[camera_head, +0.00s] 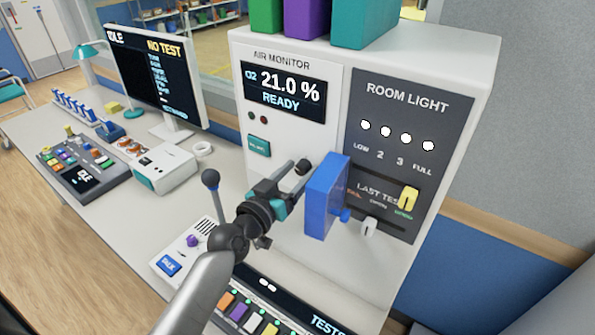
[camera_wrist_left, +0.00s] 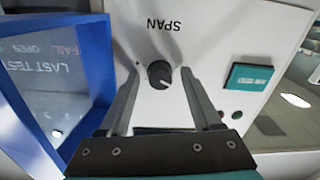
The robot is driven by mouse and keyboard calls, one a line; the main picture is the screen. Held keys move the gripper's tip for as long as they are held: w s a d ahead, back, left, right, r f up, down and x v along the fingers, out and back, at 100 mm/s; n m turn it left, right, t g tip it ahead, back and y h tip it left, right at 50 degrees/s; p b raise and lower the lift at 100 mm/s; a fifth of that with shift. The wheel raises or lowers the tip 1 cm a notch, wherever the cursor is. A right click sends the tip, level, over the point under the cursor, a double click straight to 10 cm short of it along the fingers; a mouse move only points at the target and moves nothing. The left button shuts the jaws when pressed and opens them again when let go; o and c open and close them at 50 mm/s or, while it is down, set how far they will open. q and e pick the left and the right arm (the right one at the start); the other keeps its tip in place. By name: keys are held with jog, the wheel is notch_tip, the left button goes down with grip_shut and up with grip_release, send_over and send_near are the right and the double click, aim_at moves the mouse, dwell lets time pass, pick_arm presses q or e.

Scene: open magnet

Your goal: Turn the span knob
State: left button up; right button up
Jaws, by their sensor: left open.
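The span knob (camera_wrist_left: 159,74) is a small dark round knob on the white panel, under the upside-down label SPAN in the left wrist view. My left gripper (camera_wrist_left: 155,92) is open, with one finger on each side of the knob. I cannot tell whether either finger touches it. In the head view my left gripper (camera_head: 288,179) is at the front of the air monitor (camera_head: 290,92), pointing at the panel. A dark round shape at its tips seems to be the knob (camera_head: 303,166). My right gripper is not in view.
A blue frame (camera_head: 325,195) sticks out of the panel just right of my left gripper; it also shows in the left wrist view (camera_wrist_left: 98,75). A teal button (camera_head: 259,146) is to the left. A joystick (camera_head: 211,182) stands on the desk near my left arm.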

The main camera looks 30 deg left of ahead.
pick_arm(q)
grip_shut()
dwell(0.4)
jog(key=shift+n+p, duration=0.45)
jog(key=shift+n, duration=0.55)
grip_release()
